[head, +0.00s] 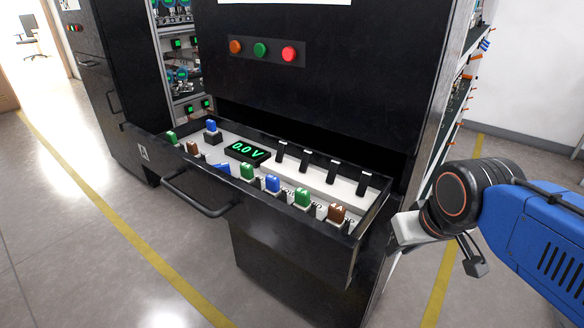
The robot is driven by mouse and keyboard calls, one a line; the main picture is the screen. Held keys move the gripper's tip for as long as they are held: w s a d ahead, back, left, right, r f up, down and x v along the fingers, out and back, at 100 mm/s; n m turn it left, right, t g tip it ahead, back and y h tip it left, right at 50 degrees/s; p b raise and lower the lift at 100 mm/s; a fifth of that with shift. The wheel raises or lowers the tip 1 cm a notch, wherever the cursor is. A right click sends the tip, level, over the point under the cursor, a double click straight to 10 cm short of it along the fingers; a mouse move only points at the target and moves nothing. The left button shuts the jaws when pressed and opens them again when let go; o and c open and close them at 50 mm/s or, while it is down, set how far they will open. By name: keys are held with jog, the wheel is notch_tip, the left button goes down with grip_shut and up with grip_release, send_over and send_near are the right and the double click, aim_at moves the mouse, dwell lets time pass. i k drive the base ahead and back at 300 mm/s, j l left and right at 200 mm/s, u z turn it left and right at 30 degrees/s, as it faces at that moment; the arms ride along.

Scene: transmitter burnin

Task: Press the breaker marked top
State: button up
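An open black drawer (330,256) juts out of the black cabinet, with a white panel inside. A row of black breaker switches stands along its back right: one at the left end (281,151), two in the middle (307,161) (333,172), and one at the right end (363,184). Their markings are too small to read, so I cannot tell which is marked top. My gripper (466,262) is right of the drawer, apart from it and from the breakers. It is partly hidden by my wrist, and its opening is unclear.
A display (247,151) in the drawer reads 0.0 V. Green, blue and brown plugs stand along the drawer's front, including a brown one (337,213). The drawer handle (196,196) sticks out in front. Orange, green and red buttons (260,50) sit above. Floor at left is clear.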

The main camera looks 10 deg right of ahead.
aim_at(366, 176)
jog(key=j+z, duration=0.4)
jog(key=j, duration=0.15)
jog(key=k+j+z, duration=0.15)
jog(key=j+z, duration=0.2)
jog(key=j, duration=0.15)
